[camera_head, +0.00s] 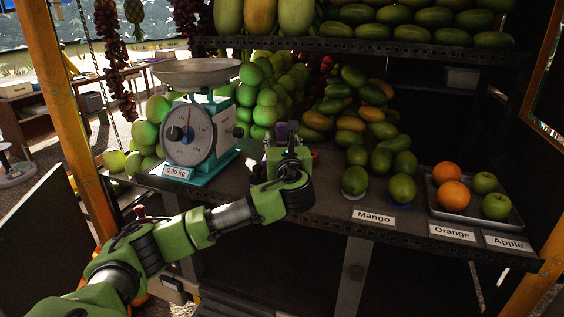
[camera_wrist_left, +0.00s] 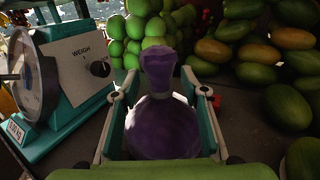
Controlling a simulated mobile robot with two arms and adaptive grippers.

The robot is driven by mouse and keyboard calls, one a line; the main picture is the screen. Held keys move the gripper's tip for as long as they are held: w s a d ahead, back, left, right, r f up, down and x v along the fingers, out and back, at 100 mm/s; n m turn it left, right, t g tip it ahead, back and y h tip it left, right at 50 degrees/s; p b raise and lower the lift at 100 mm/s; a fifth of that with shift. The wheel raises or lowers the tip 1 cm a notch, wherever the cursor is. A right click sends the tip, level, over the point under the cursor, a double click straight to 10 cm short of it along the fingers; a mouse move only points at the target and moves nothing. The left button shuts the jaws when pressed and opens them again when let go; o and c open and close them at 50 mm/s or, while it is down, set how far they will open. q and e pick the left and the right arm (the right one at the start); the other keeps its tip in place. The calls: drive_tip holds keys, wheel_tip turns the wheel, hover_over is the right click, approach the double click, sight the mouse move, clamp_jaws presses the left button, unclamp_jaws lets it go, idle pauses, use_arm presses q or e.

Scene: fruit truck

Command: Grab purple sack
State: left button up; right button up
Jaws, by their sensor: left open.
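The purple sack (camera_wrist_left: 163,128) sits upright on the dark shelf in the left wrist view, with a narrow gathered neck and a round body. My left gripper (camera_wrist_left: 161,93) is open, with one finger on each side of the sack; I cannot tell whether they touch it. In the head view my left gripper (camera_head: 288,147) reaches over the shelf from the left. Only a small purple part of the sack (camera_head: 283,131) shows there; the gripper hides the rest. My right gripper is not in view.
A teal weighing scale (camera_head: 201,168) stands left of my left gripper. Green fruit (camera_head: 265,98) is piled behind it, and mangoes (camera_head: 381,160) lie to the right. A tray (camera_head: 477,213) holds oranges and apples. An upper shelf edge (camera_head: 370,47) runs overhead.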

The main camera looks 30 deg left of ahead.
use_arm(q)
drive_tip(key=shift+d, duration=0.1)
clamp_jaws()
drive_tip(key=shift+r, duration=0.15)
drive_tip(key=shift+r, duration=0.1)
